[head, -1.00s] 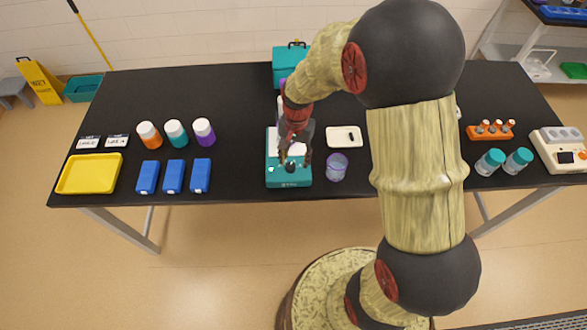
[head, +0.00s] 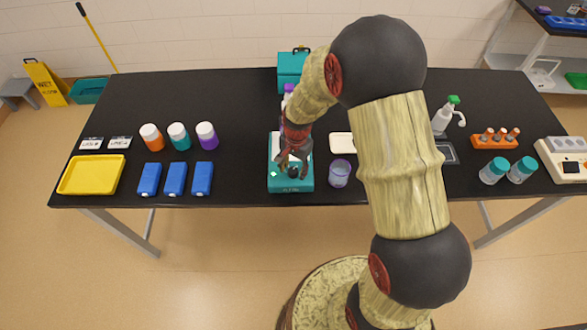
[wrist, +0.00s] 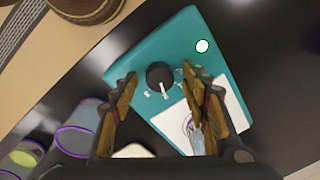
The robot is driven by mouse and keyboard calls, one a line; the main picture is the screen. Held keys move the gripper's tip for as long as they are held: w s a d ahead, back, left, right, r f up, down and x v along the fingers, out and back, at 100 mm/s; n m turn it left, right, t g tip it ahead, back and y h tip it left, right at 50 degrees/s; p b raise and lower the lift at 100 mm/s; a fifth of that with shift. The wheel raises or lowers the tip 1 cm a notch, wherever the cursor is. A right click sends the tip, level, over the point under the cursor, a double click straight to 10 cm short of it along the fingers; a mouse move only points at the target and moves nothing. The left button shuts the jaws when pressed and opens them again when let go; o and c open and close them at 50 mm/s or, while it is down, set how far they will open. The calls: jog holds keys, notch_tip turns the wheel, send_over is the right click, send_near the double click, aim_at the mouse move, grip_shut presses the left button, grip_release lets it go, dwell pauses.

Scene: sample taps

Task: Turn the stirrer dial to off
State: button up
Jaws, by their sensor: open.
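The teal stirrer (head: 291,187) stands near the front edge of the black table, with a white plate on top. It also shows in the wrist view (wrist: 137,62). Its black dial (wrist: 160,76) has a white pointer line and small white marks around it; I cannot read them. A white-green light (wrist: 202,46) glows beside the dial. My gripper (head: 292,170) is over the stirrer's front part. In the wrist view its open fingers (wrist: 158,97) stand on either side of the dial, apart from it, with nothing between them but the view of the dial.
A purple-rimmed clear cup (head: 340,173) stands just right of the stirrer, and a white tray (head: 341,143) lies behind it. Several blue boxes (head: 175,179) lie to the left. A teal case (head: 293,68) stands at the back. The table between boxes and stirrer is clear.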

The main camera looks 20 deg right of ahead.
jog(key=c, duration=0.3)
jog(key=c, duration=0.7)
jog(key=shift+c, duration=0.8)
